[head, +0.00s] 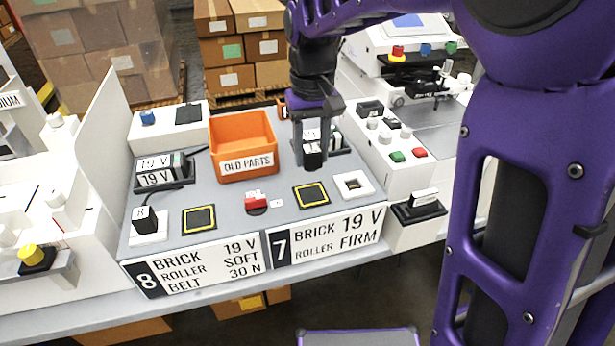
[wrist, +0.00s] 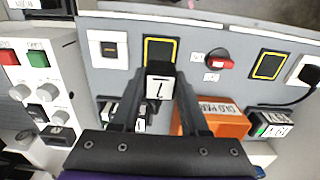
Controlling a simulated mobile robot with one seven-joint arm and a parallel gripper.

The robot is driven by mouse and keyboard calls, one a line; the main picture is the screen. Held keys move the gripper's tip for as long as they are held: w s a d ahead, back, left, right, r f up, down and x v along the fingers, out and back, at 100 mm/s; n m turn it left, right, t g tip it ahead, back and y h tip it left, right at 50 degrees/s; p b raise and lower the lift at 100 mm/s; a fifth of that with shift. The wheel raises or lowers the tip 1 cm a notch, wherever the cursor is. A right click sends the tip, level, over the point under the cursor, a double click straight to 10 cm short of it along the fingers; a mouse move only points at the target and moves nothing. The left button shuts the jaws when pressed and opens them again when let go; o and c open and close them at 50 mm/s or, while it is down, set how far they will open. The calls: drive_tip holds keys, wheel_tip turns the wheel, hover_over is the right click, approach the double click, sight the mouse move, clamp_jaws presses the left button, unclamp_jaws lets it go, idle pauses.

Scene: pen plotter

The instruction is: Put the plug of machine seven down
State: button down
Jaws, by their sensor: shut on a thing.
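My gripper (head: 314,150) is shut on a black plug (head: 314,160), which hangs upright below the fingers. In the wrist view the plug (wrist: 161,88) shows a white label with a 7. It appears above the grey top, just behind machine seven's yellow-framed black pad (head: 311,195); its exact height is hard to tell. In the wrist view the plug covers the near edge of that pad (wrist: 160,50). Machine seven's white socket (head: 353,185) is empty, to the right of the pad. It also shows in the wrist view (wrist: 108,48).
An orange OLD PARTS bin (head: 243,160) stands left of my gripper. A red switch (head: 256,201) sits left of the pad. Machine eight's pad (head: 199,219) and plug (head: 145,221) are further left. A white control box (head: 395,140) stands on the right.

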sight(312, 148)
wheel_tip(312, 148, down, 7)
drive_tip(key=shift+r+b, duration=0.1)
drive_tip(key=shift+b, duration=0.45)
drive_tip(key=shift+f, duration=0.25)
drive_tip(key=shift+c, duration=2.1)
unclamp_jaws()
drive_tip(key=shift+r, duration=0.15)
wheel_tip(312, 148, up, 12)
drive_tip(key=shift+r+p, duration=0.1)
drive_tip(key=shift+p, duration=1)
